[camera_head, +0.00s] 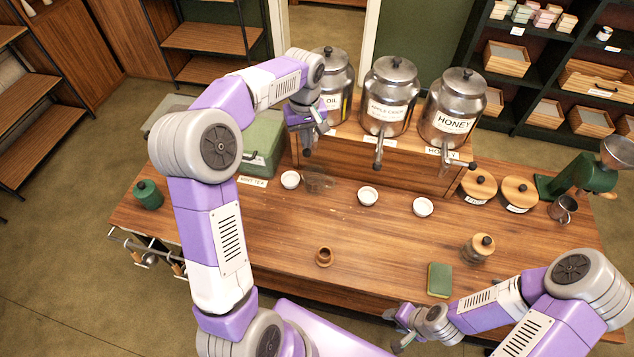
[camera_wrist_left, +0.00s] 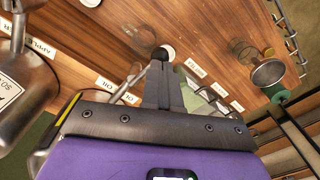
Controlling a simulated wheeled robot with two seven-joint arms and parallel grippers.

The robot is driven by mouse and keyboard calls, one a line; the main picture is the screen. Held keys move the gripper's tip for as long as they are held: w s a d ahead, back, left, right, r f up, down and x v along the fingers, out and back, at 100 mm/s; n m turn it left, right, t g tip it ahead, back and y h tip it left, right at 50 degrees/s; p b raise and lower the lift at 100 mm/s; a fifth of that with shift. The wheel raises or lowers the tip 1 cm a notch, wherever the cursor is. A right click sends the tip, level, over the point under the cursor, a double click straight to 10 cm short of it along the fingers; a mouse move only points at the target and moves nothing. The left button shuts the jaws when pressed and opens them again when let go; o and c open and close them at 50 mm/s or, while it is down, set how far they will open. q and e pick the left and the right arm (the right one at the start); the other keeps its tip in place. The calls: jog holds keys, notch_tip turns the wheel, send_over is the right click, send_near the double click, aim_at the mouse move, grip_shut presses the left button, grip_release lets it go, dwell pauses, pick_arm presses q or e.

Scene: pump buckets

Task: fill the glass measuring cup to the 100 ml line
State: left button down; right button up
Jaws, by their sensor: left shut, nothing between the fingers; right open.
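The clear glass measuring cup (camera_head: 318,180) stands on the table below the oil dispenser (camera_head: 336,75), beside a small white bowl. It shows faintly in the left wrist view (camera_wrist_left: 138,40); its level and 100 ml line are too small to read. My left gripper (camera_head: 306,148) is shut and empty at the oil dispenser's tap, above and slightly left of the cup. In the left wrist view, its fingertips (camera_wrist_left: 162,68) are close to a black knob (camera_wrist_left: 160,53); contact is unclear. My right gripper (camera_head: 402,328) is open near the table's front edge, apart from the cup.
The apple cider (camera_head: 389,95) and honey (camera_head: 452,107) dispensers stand on the wooden stand to the right. Small white bowls (camera_head: 368,196) and a green-yellow sponge (camera_head: 439,280) are on the table. A green box (camera_head: 262,143) stands left. The front middle is mostly clear.

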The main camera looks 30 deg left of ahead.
dwell(0.3)
pick_arm(q)
jog(key=shift+f, duration=0.4)
jog(key=shift+f, duration=0.1)
jog(key=shift+f, duration=0.3)
